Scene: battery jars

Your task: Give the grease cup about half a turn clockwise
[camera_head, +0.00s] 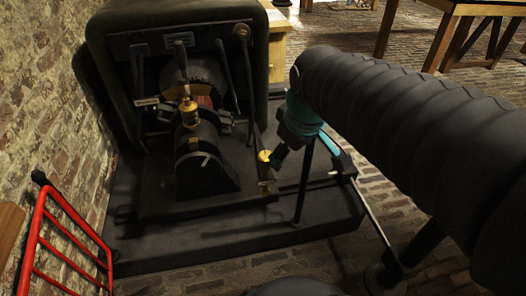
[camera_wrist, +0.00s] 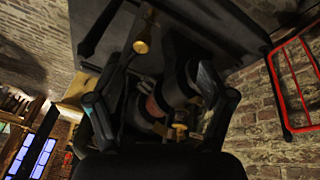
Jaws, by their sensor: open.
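A brass cup (camera_head: 188,112) stands upright on the dark bearing block of the machine in the head view. A second, round brass knob (camera_head: 264,156) sits lower, at the right edge of the machine's base, close to my gripper (camera_head: 281,155). I cannot tell for certain which of the two is the grease cup. In the wrist view, one brass piece (camera_wrist: 141,46) shows above and another (camera_wrist: 180,129) below, partly shadowed. My gripper's dark fingers (camera_wrist: 160,102) stand wide apart in the wrist view, with nothing held between them. Neither brass piece is gripped.
The machine's dark housing (camera_head: 180,35) rises behind, with upright levers in front of it. A red tubular frame (camera_head: 35,245) stands at the lower left, near the brick wall (camera_head: 35,100). A wooden table (camera_head: 465,12) is at the far right.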

